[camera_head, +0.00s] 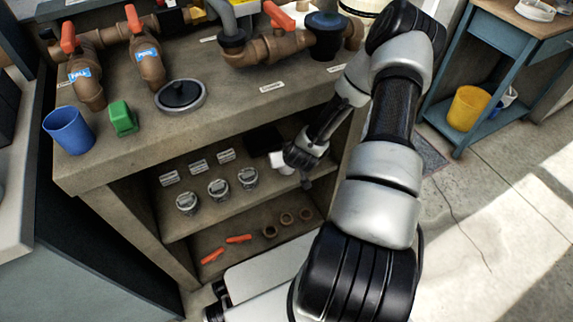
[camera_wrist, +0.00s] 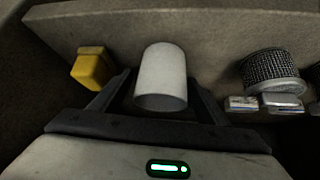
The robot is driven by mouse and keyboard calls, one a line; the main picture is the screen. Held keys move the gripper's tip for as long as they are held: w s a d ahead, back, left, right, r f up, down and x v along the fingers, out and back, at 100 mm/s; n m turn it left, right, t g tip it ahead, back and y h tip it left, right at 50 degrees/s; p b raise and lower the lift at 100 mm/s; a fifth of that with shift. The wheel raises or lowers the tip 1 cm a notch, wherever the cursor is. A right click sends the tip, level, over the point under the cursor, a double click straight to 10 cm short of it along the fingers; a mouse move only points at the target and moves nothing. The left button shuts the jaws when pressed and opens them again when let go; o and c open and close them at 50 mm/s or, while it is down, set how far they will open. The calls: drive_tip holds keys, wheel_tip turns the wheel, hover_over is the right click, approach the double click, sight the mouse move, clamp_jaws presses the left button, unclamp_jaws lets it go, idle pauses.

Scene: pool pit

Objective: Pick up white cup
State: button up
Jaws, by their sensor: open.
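The white cup (camera_wrist: 160,72) lies in the middle of the wrist view, between the two dark fingers of my gripper (camera_wrist: 159,86). The fingers stand apart on either side of it, and I cannot tell whether they touch it. In the head view, a small white shape (camera_head: 277,160), which looks like the cup, shows on the upper shelf inside the bench. My gripper (camera_head: 296,160) reaches into the bench opening right beside it. My gripper hides part of the cup there.
The benchtop (camera_head: 230,105) overhangs the shelf. Several lidded jars (camera_head: 218,188) stand on the shelf.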

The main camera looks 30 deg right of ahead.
drive_tip(key=c, duration=1.1)
drive_tip(key=shift+r, duration=0.15)
drive_tip(key=shift+r+p, duration=0.35)
drive_tip(key=shift+r, duration=0.3)
wheel_tip(320, 180, up, 2)
drive_tip(key=shift+r+p, duration=0.2)
drive_tip(key=shift+p, duration=0.4)
drive_tip(key=shift+s+a+f+p, duration=0.1)
drive_tip(key=shift+s+a+p, duration=0.35)
drive_tip(key=shift+s, duration=2.55)
drive_tip(key=shift+s+a+f+p, duration=0.1)
drive_tip(key=shift+s+a+p, duration=0.35)
drive_tip(key=shift+s, duration=2.55)
drive_tip(key=shift+s+a+f+p, duration=0.15)
drive_tip(key=shift+s+a, duration=0.45)
drive_tip(key=shift+s, duration=2.4)
